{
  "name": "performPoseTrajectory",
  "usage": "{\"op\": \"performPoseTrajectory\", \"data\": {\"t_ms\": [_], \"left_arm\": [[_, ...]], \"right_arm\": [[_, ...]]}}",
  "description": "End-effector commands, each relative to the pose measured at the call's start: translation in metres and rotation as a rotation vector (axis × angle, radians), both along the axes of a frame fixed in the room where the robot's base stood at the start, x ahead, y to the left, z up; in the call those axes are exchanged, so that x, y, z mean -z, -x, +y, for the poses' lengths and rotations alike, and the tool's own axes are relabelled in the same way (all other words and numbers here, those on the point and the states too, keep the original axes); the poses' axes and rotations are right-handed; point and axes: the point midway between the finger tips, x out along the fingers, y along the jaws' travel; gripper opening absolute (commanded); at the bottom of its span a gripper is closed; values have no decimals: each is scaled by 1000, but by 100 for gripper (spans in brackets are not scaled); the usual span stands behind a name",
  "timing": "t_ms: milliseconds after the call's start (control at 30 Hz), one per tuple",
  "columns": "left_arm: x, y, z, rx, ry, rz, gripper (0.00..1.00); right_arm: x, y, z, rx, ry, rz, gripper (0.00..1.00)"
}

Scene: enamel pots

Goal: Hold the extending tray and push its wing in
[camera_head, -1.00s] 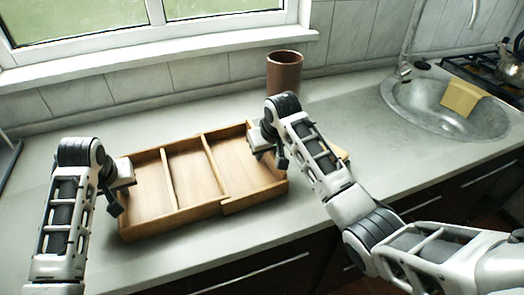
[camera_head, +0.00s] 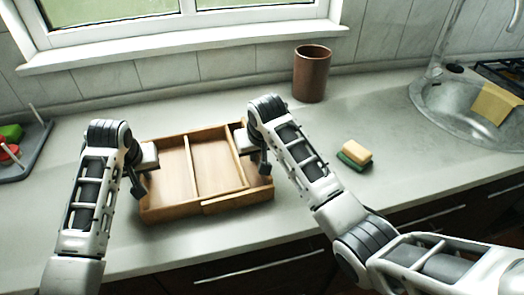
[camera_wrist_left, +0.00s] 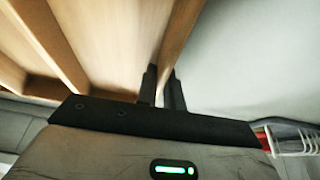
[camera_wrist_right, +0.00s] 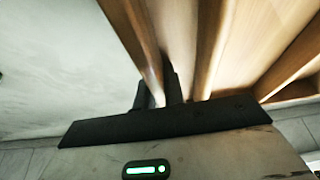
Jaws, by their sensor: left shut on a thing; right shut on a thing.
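The wooden extending tray (camera_head: 175,208) lies on the counter, with thin dividers between its compartments. Its wing (camera_head: 238,201) is the right-hand section, overlapping the main body with its front wall a little forward. My left gripper (camera_head: 147,163) is shut on the tray's left end wall; in the left wrist view its fingers (camera_wrist_left: 162,90) straddle that wall (camera_wrist_left: 181,40). My right gripper (camera_head: 247,145) is shut on the wing's right end wall; in the right wrist view its fingers (camera_wrist_right: 160,92) straddle that wall (camera_wrist_right: 132,30). The arms hide parts of both end walls.
A brown cup (camera_head: 311,75) stands behind the tray at the right. A yellow and green sponge (camera_head: 354,156) lies right of my right arm. A grey rack (camera_head: 38,150) with coloured items stands at the far left. The sink (camera_head: 470,110) is at the right. Counter between sponge and sink is clear.

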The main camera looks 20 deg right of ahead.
Motion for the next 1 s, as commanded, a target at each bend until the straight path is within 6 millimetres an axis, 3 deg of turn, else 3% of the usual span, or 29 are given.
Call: {"op": "performPoseTrajectory", "data": {"t_ms": [33,133,433,567,1000], "left_arm": [[-1,0,-1,1,2,-2,0],[-1,0,-1,1,2,-2,0],[-1,0,-1,1,2,-2,0],[-1,0,-1,1,2,-2,0],[-1,0,-1,1,2,-2,0]], "right_arm": [[-1,0,1,-2,-1,0,0],[-1,0,0,-2,-1,0,33],[-1,0,0,0,-1,-1,33],[-12,4,-1,0,-1,-3,33],[-92,37,-2,-2,-3,-4,33]]}}
